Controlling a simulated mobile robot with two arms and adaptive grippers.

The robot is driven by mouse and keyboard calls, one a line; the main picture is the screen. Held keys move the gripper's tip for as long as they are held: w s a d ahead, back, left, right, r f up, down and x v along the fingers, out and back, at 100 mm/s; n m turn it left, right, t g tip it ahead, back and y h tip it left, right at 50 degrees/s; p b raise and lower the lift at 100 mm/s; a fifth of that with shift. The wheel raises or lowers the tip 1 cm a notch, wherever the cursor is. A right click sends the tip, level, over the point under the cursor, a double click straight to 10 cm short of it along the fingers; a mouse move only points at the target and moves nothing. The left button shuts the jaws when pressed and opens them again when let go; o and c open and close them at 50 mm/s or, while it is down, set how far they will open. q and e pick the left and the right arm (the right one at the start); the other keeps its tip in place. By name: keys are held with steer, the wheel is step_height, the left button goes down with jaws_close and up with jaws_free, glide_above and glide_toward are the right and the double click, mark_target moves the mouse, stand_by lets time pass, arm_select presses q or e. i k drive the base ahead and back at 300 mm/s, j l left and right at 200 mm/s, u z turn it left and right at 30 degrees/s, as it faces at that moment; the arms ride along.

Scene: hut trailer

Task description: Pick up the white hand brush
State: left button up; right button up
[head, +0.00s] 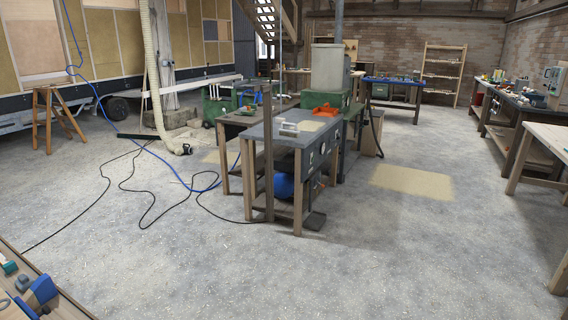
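I cannot make out a white hand brush for certain. A small pale grey-white object (289,129) lies on the dark top of the workbench (262,132) in the middle of the room, too small to identify. Neither of my grippers shows in the head view.
An orange-red object (325,110) sits behind the workbench. A black cable (150,192) and a blue hose (205,188) lie on the floor at left. A bench with tools (40,290) fills the lower left corner; another bench (540,140) stands at right. The front floor is clear.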

mark_target(285, 133)
steer(key=i, duration=2.55)
